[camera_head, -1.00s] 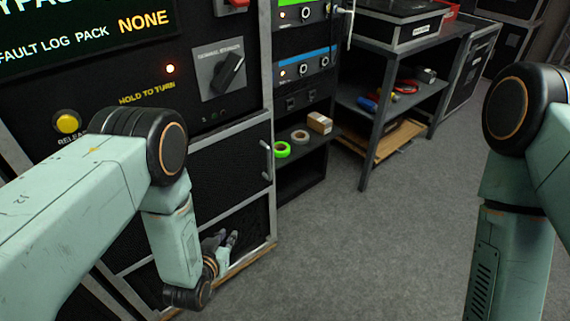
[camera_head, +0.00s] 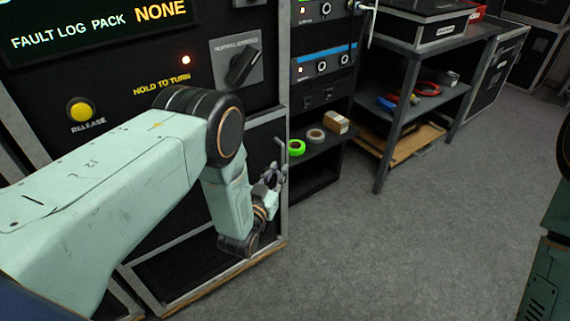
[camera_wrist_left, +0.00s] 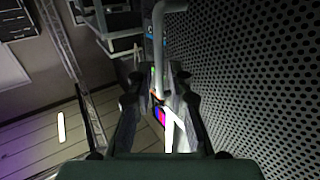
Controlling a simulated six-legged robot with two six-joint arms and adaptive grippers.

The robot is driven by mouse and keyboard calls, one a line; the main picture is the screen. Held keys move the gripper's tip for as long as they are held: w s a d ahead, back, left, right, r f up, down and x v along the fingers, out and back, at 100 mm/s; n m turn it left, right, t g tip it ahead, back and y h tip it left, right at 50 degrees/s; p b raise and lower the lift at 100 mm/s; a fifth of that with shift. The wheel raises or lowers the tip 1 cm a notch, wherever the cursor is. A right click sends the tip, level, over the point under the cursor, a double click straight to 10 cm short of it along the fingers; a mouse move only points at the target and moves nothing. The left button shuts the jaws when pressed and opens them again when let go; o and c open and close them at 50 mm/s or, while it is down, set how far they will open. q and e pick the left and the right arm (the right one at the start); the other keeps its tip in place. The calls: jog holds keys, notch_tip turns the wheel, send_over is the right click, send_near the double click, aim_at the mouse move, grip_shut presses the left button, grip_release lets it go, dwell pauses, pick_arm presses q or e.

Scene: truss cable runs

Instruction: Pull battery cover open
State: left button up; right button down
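The battery cover (camera_head: 264,142) appears to be the dark panel in a grey frame, low on the black rack; my left arm hides most of it. Its metal handle (camera_head: 281,151) is by the panel's right edge. My left gripper (camera_head: 274,174) is at the handle's lower part. In the left wrist view the handle (camera_wrist_left: 158,48) runs down between the two spread fingers (camera_wrist_left: 158,92), with gaps showing on both sides. Dark perforated mesh (camera_wrist_left: 255,75) fills the right of that view. My right gripper is out of view.
A yellow release button (camera_head: 79,111) and a rotary switch (camera_head: 242,66) are above my left arm. The carpet (camera_head: 400,245) is clear.

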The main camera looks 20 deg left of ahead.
aim_at(282, 164)
pick_arm(q)
jog(key=w, duration=0.2)
jog(key=w+b, duration=0.1)
jog(key=shift+w+d+f, duration=0.15)
jog(key=shift+w+f, duration=0.05)
jog(key=shift+w, duration=0.2)
jog(key=shift+w+r, duration=0.1)
jog(key=shift+w, duration=0.3)
grip_shut()
